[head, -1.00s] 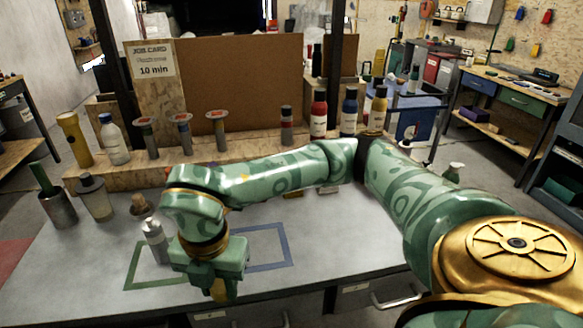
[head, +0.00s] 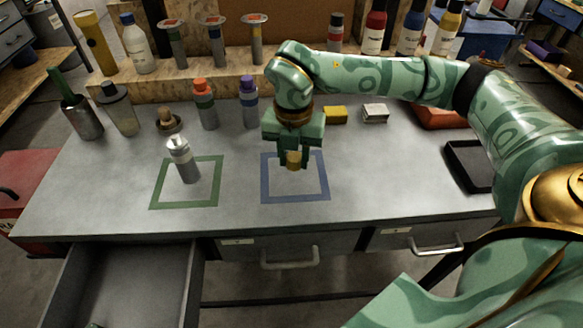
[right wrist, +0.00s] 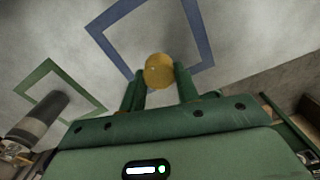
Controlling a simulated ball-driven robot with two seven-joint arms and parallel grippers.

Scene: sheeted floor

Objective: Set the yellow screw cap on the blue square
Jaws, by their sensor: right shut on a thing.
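The yellow screw cap (head: 294,160) is between the fingers of my right gripper (head: 293,157), which is shut on it. In the head view the cap shows over the inside of the blue square (head: 325,181), an outline on the grey bench. The right wrist view shows the cap (right wrist: 159,71) at the fingertips, with the blue outline (right wrist: 204,40) beyond it. Whether the cap touches the bench is hard to tell.
A grey bottle (head: 184,160) stands inside a green square (head: 216,181) at the left. Orange-topped (head: 205,104) and purple-topped (head: 249,102) bottles stand behind. A yellow block (head: 335,115) and black tray (head: 469,165) lie to the right. A drawer (head: 130,282) is open at front left.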

